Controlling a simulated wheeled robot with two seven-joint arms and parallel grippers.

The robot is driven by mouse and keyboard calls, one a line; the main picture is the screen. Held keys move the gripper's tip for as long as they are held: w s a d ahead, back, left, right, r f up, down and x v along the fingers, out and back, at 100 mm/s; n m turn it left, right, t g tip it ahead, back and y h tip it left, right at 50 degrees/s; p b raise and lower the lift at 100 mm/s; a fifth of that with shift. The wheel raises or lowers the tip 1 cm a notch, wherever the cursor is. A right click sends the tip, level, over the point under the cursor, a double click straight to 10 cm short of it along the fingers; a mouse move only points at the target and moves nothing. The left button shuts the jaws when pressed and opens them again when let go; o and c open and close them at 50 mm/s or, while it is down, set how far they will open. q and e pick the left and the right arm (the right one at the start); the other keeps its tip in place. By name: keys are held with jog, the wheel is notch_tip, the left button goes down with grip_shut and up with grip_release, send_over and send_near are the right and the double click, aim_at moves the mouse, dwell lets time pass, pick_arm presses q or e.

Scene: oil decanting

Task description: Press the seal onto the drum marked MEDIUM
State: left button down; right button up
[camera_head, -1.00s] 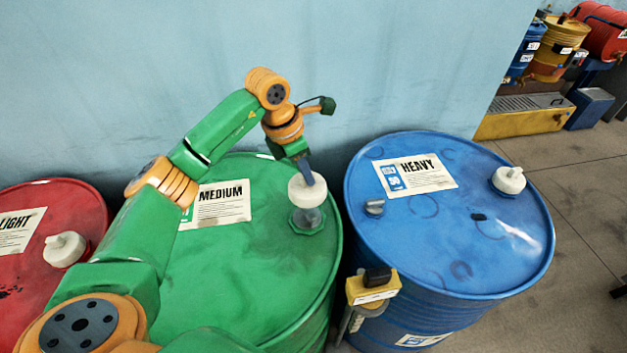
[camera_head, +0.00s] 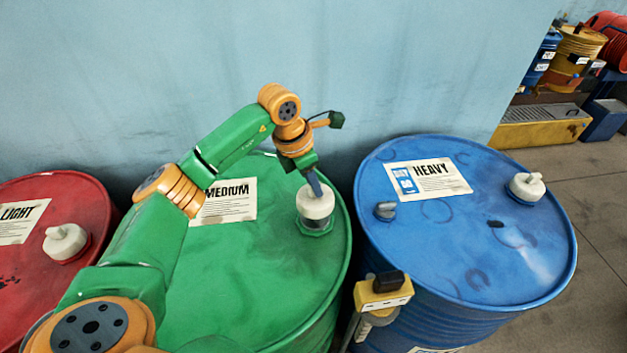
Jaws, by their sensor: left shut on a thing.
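The green drum (camera_head: 270,280) marked MEDIUM stands in the middle, its label partly covered by my left arm. My left gripper (camera_head: 315,188) points down over the drum's right side. It is shut on the white seal (camera_head: 316,205). The seal is at the drum's opening (camera_head: 315,228), whose green collar shows just below it. Whether the seal is fully seated I cannot tell. My right gripper is out of view.
A blue drum (camera_head: 500,240) marked HEAVY stands to the right with a white cap (camera_head: 527,187) on it. A red drum (camera_head: 30,260) marked LIGHT with a white cap (camera_head: 65,242) is at left. A yellow and black device (camera_head: 383,292) sits between the green and blue drums.

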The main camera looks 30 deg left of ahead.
aim_at(311, 196)
pick_arm(q)
jog(key=shift+s, duration=0.1)
jog(key=shift+f+b, duration=0.4)
jog(key=shift+f, duration=0.1)
jog(key=shift+f, duration=0.1)
jog(key=shift+f+b, duration=1.7)
jog(key=shift+f, duration=0.4)
jog(key=shift+f, duration=0.15)
jog(key=c, duration=0.7)
grip_release()
